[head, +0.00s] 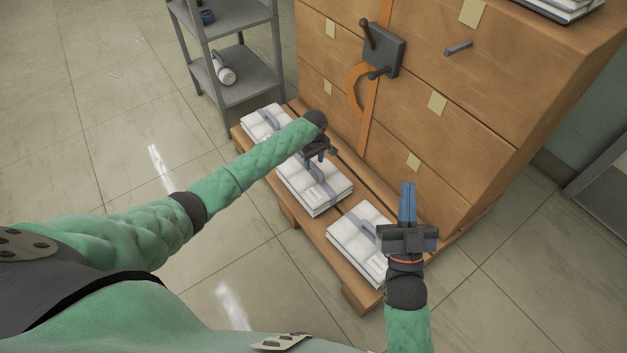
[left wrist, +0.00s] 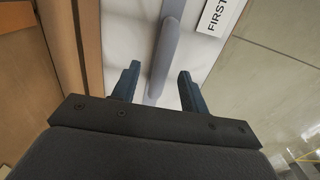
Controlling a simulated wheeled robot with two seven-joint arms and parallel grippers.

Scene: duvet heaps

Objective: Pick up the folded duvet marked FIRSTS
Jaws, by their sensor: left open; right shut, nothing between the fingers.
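In the left wrist view, a white folded duvet (left wrist: 120,30) has a label starting FIRST (left wrist: 216,14), its end cut off. A grey strap handle (left wrist: 165,45) runs along the duvet. My left gripper (left wrist: 158,72) is open, with a finger on each side of the strap; I cannot tell whether they touch the duvet. In the head view, my left gripper (head: 325,150) is over the middle folded duvet (head: 318,190), which it partly hides; its label is too small to read there. My right gripper (head: 407,190) is shut and empty, by the nearest folded duvet (head: 355,240).
The duvets lie on a low wooden platform (head: 362,296); another folded duvet (head: 262,122) is at its far end. A wooden drawer cabinet (head: 470,110) stands right behind. A grey shelf (head: 250,88) stands at the back left. The tiled floor (head: 110,130) at left is clear.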

